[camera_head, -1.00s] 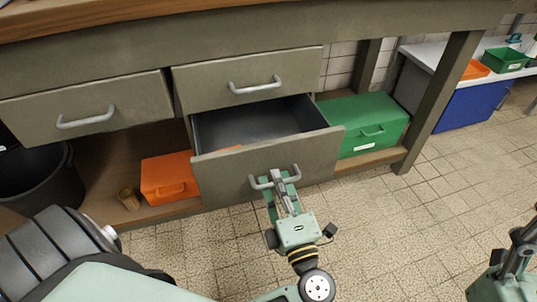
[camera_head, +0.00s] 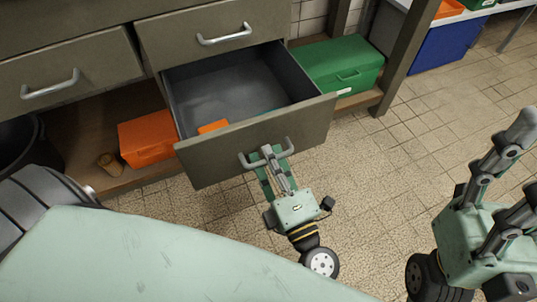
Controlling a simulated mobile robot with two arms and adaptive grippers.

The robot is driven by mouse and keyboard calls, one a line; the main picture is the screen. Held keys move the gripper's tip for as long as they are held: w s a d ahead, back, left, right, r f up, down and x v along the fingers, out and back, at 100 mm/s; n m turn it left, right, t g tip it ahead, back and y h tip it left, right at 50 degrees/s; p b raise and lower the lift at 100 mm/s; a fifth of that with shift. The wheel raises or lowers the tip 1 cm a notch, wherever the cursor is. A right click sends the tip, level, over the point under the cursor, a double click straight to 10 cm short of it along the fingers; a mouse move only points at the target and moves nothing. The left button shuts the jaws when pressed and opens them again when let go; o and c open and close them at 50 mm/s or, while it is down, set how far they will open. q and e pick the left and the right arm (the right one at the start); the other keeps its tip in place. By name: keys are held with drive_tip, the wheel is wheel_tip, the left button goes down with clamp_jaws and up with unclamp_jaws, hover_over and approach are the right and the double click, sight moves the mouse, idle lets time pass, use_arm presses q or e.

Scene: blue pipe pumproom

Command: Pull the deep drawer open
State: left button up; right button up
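The deep drawer (camera_head: 215,166) is the lower drawer under the workbench and stands well open, its grey inside showing. A small orange thing (camera_head: 212,127) lies inside, behind the drawer front. The drawer's grey bar handle (camera_head: 288,150) is on the front. My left gripper (camera_head: 269,156) is at this handle, its fingers closed around the middle of the bar. My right gripper (camera_head: 508,175) is at the right edge, off the floor and away from the drawer, with its fingers spread apart and nothing between them.
Two shut upper drawers, left (camera_head: 65,75) and middle (camera_head: 205,30), have similar handles. An orange box (camera_head: 147,138), a small brown cup (camera_head: 110,164) and a green box (camera_head: 338,66) sit on the lower shelf. Tiled floor (camera_head: 385,165) is free to the right.

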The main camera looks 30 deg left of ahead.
use_arm(q)
drive_tip(key=o, duration=0.4)
drive_tip(key=shift+o, duration=0.2)
